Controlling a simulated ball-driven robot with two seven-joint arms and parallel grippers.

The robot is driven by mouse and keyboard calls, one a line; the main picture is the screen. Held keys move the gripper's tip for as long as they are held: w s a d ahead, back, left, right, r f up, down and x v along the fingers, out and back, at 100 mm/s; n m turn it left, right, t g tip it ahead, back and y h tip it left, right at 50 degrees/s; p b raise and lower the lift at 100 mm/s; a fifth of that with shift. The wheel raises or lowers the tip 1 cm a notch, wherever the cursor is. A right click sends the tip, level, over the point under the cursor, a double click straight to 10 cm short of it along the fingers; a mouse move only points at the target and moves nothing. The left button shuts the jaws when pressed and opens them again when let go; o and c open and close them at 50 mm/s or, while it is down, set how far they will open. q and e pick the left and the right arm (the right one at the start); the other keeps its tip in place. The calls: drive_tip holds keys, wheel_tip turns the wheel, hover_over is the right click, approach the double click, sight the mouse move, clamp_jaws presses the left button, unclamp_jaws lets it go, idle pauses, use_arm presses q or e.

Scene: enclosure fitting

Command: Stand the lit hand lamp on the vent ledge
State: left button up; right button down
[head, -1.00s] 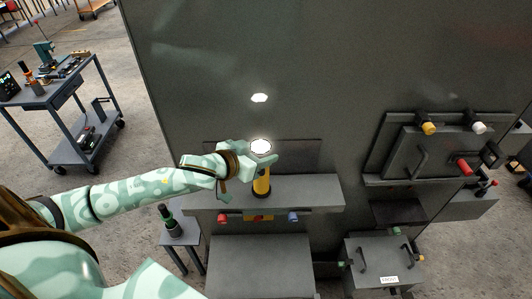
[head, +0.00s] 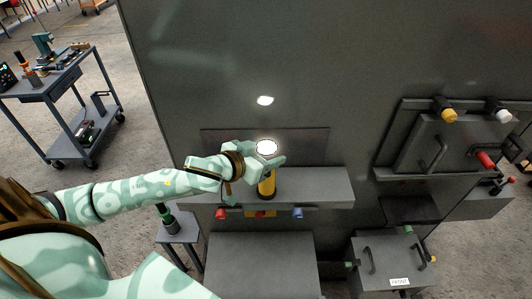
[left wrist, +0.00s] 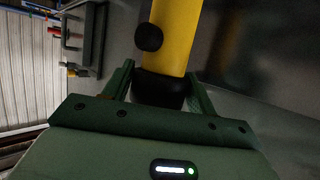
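The hand lamp (head: 266,186) has a yellow body and a bright white lit top. It is upright over the vent ledge (head: 318,186), near its front edge, with its dark lower end at the ledge. I cannot tell whether it rests on the ledge or is just above it. My left gripper (head: 270,160) is at the lamp's upper part, just below the lit top. In the left wrist view my fingers (left wrist: 160,88) are on both sides of the lamp's black part, with the yellow body (left wrist: 177,35) and a black knob beyond. My right gripper is out of view.
Red (head: 221,213) and blue (head: 297,213) knobs stick out below the ledge. A hatch panel (head: 408,150) with coloured knobs is at the right, above a grey box (head: 385,265). A small side stand (head: 180,230) is at the lower left. The ledge is clear right of the lamp.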

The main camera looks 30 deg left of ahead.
use_arm(q)
drive_tip(key=shift+o, duration=1.2)
drive_tip(key=shift+w+a, duration=0.1)
drive_tip(key=shift+a, duration=0.05)
drive_tip(key=shift+r, duration=0.2)
drive_tip(key=v, duration=1.2)
drive_tip(key=shift+f, duration=0.2)
